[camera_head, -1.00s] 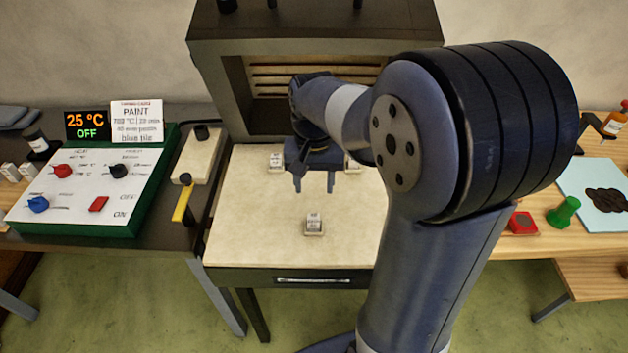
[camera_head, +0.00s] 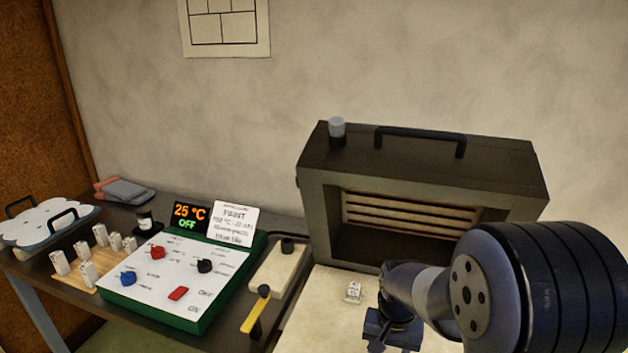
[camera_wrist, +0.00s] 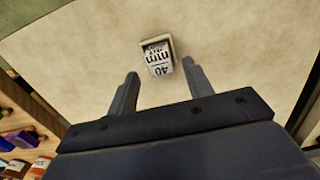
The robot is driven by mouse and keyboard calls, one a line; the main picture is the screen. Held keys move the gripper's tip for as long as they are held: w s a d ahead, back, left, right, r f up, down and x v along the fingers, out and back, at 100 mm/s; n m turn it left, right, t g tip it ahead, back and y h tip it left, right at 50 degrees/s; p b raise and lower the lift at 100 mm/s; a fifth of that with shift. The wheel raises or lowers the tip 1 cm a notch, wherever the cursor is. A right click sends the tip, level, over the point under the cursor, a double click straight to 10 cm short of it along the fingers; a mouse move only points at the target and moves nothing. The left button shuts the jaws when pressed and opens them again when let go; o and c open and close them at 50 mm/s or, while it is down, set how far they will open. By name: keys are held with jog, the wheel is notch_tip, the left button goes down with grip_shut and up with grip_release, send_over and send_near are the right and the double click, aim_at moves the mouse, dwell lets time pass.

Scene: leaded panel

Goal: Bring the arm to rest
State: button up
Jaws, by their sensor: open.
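My gripper shows in the wrist view (camera_wrist: 160,82) with its two fingers apart and nothing between them. It is above a pale board (camera_wrist: 90,60). A small block marked "40 mm" (camera_wrist: 158,58) stands on that board just beyond the fingertips, apart from them. In the head view my arm (camera_head: 440,290) reaches in from the lower right. The gripper body (camera_head: 392,328) is at the bottom edge there, and its fingertips are mostly cut off. The pale board (camera_head: 315,320) lies under it, in front of the open kiln (camera_head: 420,190).
A green-edged control panel (camera_head: 175,275) reads 25 °C, OFF. A yellow-handled lever (camera_head: 256,311) is beside it. Several white blocks (camera_head: 88,262) and a tray (camera_head: 45,225) are further left.

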notch_tip(320, 180, down, 5)
jog(key=shift+r+b, duration=0.1)
jog(key=shift+b, duration=0.5)
jog(key=shift+r+p, duration=0.35)
jog(key=shift+r, duration=0.1)
